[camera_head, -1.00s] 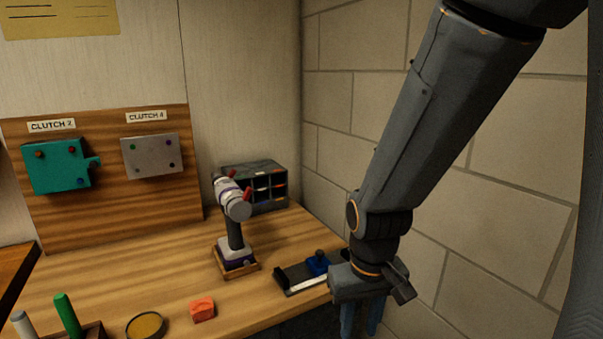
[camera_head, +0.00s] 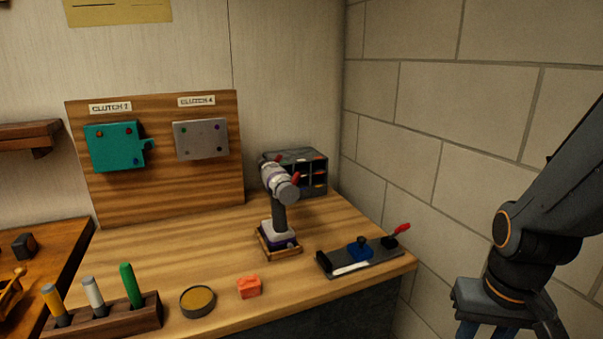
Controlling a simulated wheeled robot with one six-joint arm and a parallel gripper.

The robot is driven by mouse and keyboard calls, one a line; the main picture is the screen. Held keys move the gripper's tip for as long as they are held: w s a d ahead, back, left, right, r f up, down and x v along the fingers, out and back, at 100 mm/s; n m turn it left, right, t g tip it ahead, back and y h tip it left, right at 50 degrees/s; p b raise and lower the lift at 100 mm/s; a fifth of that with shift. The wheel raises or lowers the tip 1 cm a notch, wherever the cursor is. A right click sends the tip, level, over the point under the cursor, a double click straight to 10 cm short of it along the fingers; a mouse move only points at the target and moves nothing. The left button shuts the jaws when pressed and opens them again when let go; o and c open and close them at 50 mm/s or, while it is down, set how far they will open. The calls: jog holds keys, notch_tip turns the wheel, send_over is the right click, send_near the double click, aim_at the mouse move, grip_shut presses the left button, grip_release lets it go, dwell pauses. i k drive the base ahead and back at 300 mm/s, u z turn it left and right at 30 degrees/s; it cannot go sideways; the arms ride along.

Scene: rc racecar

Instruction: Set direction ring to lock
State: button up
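A white and grey power driver (camera_head: 279,207) with purple and red parts stands upright in a small wooden cradle (camera_head: 266,250) on the workbench. Its barrel points toward me and slightly right. A red part shows near the front of the barrel and another at its rear. I cannot tell which of these is the direction ring, nor its setting. My gripper (camera_head: 492,328) hangs at the lower right, off the bench's right edge and well apart from the driver. Its fingers are cut off by the bottom of the picture, so its opening cannot be judged.
A dark bin (camera_head: 313,160) stands behind. An orange block (camera_head: 249,287), round tin (camera_head: 198,301) and marker rack (camera_head: 146,318) line the front. The bench (camera_head: 200,240) is clear left of the driver.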

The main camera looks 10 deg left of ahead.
aim_at(288, 193)
jog(key=u, duration=0.05)
jog(key=k, duration=1.7)
jog(key=u, duration=0.6)
jog(key=i, duration=1.5)
